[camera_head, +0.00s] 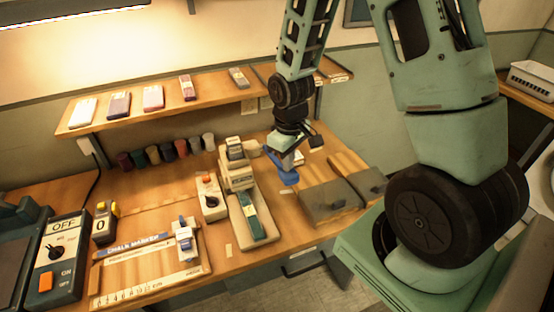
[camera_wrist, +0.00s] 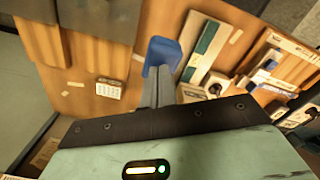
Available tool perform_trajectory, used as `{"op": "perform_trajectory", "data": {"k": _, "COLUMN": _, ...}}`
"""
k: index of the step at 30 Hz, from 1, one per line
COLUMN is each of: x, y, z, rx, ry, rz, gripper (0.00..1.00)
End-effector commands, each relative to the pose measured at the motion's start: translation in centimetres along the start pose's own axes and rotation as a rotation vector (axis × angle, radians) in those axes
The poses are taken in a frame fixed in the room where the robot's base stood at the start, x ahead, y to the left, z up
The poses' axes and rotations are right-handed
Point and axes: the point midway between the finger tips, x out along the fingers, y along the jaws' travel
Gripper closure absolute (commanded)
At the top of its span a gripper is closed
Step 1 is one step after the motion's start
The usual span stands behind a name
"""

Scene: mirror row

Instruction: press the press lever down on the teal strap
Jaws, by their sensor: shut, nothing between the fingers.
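The teal strap (camera_head: 251,215) lies lengthwise in the long beige tray (camera_head: 239,232) of the press. The press head (camera_head: 236,168), a beige block with a dark-topped part, stands at the tray's far end; I cannot clearly make out the lever. My gripper (camera_head: 288,179), with blue fingertips, is shut and empty. It hangs to the right of the press, apart from it. In the wrist view the blue fingertips (camera_wrist: 161,55) are left of the teal strap (camera_wrist: 208,50) and its tray (camera_wrist: 201,68).
A chalk marker board (camera_head: 150,265) and a dark switch box (camera_head: 57,262) lie farther left. Grey flat panels (camera_head: 330,200) are to the right. A shelf (camera_head: 140,118) runs behind.

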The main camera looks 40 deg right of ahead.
Motion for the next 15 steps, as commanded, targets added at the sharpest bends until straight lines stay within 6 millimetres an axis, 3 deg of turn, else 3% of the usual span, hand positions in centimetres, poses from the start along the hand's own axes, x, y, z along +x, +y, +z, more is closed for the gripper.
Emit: {"op": "perform_trajectory", "data": {"k": 15, "x": 2.7, "y": 0.0, "z": -0.1, "rx": 0.0, "ry": 0.002, "rz": 0.001, "gripper": 1.0}}
